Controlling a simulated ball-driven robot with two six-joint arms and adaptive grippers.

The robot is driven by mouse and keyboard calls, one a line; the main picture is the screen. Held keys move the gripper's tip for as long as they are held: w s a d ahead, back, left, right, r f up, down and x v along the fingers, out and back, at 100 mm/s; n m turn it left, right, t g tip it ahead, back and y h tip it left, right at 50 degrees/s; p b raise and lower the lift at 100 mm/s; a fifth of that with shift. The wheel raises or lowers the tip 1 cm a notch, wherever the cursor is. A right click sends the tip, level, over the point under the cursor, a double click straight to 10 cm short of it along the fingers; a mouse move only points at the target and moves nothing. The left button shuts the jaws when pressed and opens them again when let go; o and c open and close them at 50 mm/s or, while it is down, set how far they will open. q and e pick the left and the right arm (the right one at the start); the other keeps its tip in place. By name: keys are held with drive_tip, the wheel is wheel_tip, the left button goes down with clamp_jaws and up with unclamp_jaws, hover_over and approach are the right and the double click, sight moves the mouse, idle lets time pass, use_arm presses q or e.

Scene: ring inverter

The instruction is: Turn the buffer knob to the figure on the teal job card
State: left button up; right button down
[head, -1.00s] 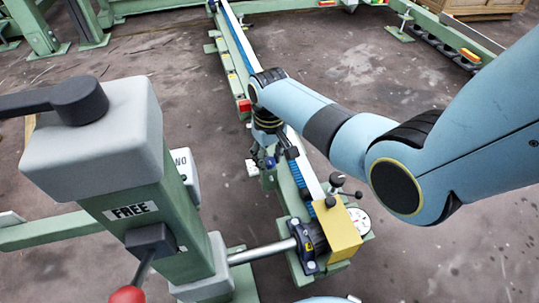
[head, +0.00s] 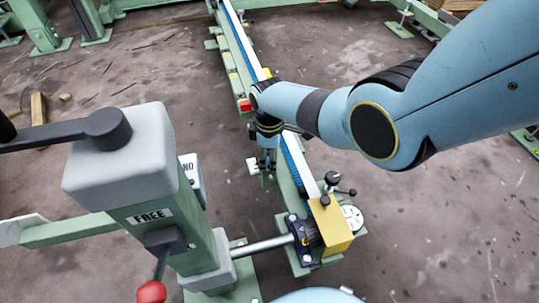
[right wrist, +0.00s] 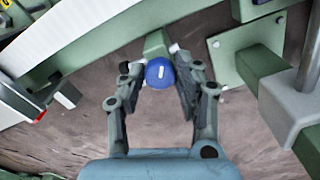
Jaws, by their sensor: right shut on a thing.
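A round blue knob (right wrist: 160,73) with a short white mark on its face shows in the right wrist view, between my right fingertips. The mark stands nearly upright in that picture. My right gripper (right wrist: 170,80) is shut on this knob, with one finger on each side. In the head view my right gripper (head: 267,163) points down beside the long green rail, and its wrist hides most of the knob there. I see no teal job card and no figures around the knob. My left gripper is not in view.
A green post (head: 165,215) with a grey cap, a black lever, a red-tipped handle and a FREE label stands at the left. A yellow block (head: 330,226) sits at the rail's near end. The rail (head: 237,60) runs away from me. Open floor lies at the right.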

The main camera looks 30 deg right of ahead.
drive_tip(key=n, duration=0.3)
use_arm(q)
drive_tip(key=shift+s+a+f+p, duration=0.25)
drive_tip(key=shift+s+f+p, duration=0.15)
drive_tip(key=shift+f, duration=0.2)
use_arm(e)
drive_tip(key=shift+n, duration=1.5)
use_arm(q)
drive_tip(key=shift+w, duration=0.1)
use_arm(e)
drive_tip(key=c, duration=0.9)
unclamp_jaws()
drive_tip(key=shift+c, duration=0.2)
wheel_tip(320, 180, up, 12)
